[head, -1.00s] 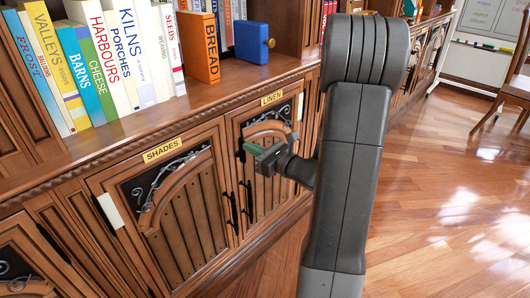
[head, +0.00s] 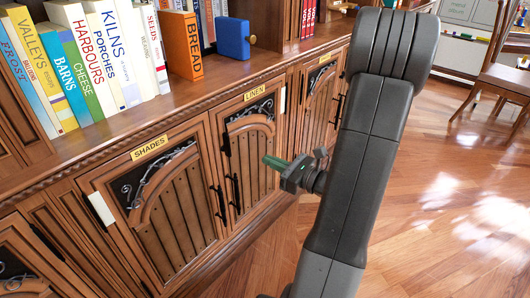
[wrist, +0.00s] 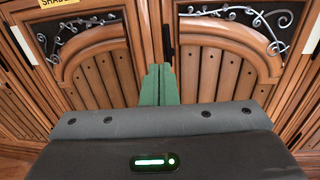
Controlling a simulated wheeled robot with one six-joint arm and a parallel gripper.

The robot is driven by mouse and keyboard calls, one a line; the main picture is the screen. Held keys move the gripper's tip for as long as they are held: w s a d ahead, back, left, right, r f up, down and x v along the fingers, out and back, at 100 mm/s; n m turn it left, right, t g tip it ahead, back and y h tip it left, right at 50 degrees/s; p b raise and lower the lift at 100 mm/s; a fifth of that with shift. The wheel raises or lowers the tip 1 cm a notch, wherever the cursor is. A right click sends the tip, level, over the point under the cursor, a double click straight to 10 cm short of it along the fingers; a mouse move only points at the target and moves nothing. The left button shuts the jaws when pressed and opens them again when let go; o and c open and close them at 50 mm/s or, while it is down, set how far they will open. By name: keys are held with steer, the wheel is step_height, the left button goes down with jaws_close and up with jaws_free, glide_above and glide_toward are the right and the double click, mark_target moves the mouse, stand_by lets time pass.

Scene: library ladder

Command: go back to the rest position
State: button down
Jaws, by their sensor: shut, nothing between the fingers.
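My gripper (head: 276,163) has green fingers and is in front of the cabinet doors, level with the LINEN door (head: 252,150) in the head view. In the wrist view its fingers (wrist: 160,84) are together and empty, pointing at the gap between two closed doors. My grey arm rises on the right of the head view and hides part of the cabinet behind it.
The cabinet (head: 180,100) carries SHADES (head: 150,147) and LINEN (head: 254,91) labels. Books (head: 85,60), an orange BREAD book (head: 182,45) and a blue box (head: 233,36) stand on its ledge. A chair (head: 503,75) stands at the far right. The wooden floor (head: 440,200) right of my arm is clear.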

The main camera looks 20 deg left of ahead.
mark_target(228, 140)
steer(key=shift+d, duration=0.2)
steer(key=x, duration=0.4)
steer(key=b+x, duration=0.1)
steer(key=x, duration=0.4)
steer(key=w+b+x, duration=0.1)
steer(key=x, duration=0.3)
steer(key=shift+a, duration=0.1)
stand_by(0.3)
